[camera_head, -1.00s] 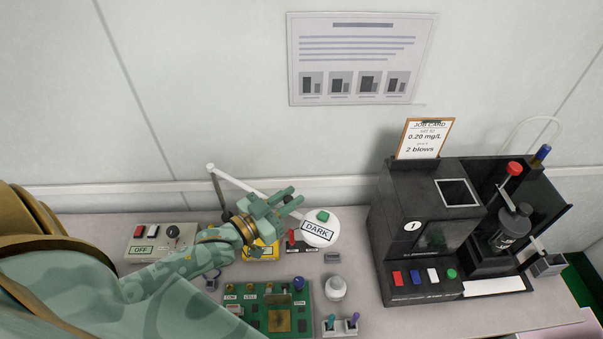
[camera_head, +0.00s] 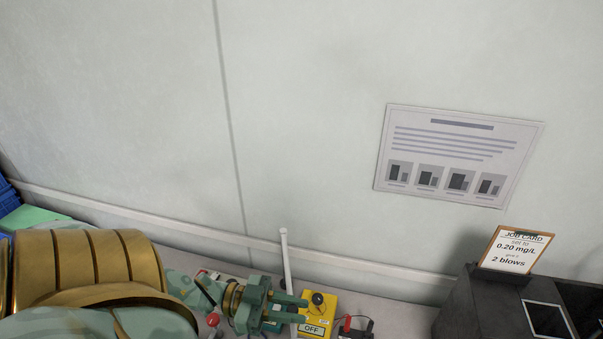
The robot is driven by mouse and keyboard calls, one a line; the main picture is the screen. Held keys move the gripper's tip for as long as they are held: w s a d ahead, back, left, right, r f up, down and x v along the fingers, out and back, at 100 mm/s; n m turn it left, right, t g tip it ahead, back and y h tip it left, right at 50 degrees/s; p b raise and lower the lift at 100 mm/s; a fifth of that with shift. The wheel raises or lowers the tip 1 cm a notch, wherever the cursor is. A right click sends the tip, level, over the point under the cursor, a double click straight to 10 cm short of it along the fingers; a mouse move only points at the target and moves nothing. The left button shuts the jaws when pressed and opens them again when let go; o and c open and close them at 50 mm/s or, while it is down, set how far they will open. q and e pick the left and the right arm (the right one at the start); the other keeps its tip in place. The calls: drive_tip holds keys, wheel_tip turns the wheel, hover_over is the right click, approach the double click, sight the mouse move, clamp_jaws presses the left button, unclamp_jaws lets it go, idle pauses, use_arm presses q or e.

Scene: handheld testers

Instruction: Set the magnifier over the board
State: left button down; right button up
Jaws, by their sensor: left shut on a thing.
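The magnifier's white arm (camera_head: 287,262) stands nearly upright in the picture and runs down to my left gripper. Its round head is not in view. The exact contact is hard to see. The board is below the picture's edge and out of view. My right gripper is not in view.
A yellow box (camera_head: 319,302) marked OFF is just right of my left gripper, with a small dark device (camera_head: 355,328) beside it. A black machine (camera_head: 480,307) with a job card (camera_head: 513,249) stands at the right. The wall is behind.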

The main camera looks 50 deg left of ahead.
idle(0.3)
use_arm(q)
drive_tip(key=c, duration=1.3)
unclamp_jaws()
drive_tip(key=v, duration=1.6)
drive_tip(key=shift+s+a, duration=0.15)
drive_tip(key=shift+a, duration=0.05)
